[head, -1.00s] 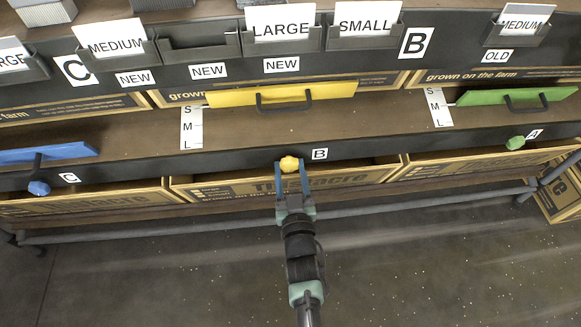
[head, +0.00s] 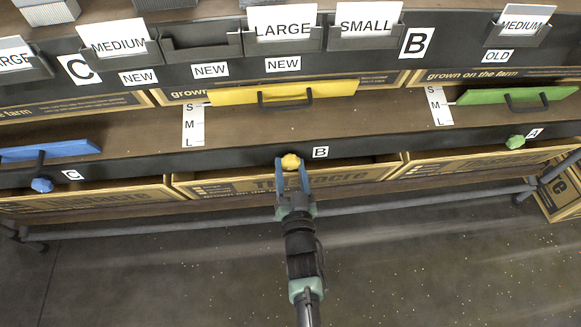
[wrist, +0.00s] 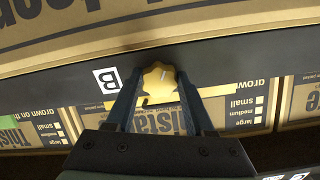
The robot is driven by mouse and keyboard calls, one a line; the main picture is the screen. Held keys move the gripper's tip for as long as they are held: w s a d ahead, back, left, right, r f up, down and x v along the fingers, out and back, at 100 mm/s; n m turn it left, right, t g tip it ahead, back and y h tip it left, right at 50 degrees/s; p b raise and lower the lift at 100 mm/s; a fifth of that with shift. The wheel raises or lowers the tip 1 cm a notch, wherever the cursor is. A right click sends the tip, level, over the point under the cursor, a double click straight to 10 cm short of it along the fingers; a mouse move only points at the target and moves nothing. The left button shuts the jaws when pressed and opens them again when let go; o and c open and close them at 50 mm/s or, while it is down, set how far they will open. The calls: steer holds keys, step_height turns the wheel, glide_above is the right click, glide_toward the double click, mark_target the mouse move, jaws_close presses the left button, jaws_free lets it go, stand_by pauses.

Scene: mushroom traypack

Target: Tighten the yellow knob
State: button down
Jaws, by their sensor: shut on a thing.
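The yellow knob (head: 290,161) is a lobed knob on the dark shelf edge, just left of the B label (head: 320,152). It also shows in the wrist view (wrist: 160,82), between the fingertips. My gripper (head: 291,167) reaches up to it from below, with its blue fingers around the knob. In the wrist view the gripper (wrist: 158,88) has one finger on each side of the knob and is shut on it. The yellow board (head: 284,92) with a black handle lies on the shelf above, beside an S-M-L scale strip (head: 193,126).
A blue knob (head: 42,185) and a green knob (head: 515,142) sit along the same edge, far to either side. Cardboard boxes (head: 225,187) stand just below the edge. A grey rail (head: 400,198) runs below the boxes. The floor in front is clear.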

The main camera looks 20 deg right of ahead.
steer(key=shift+c, duration=1.3)
jaws_free()
steer(key=shift+s, duration=0.1)
steer(key=p+v, duration=0.5)
steer(key=v, duration=0.7)
steer(key=shift+s, duration=0.4)
steer(key=shift+a, duration=0.15)
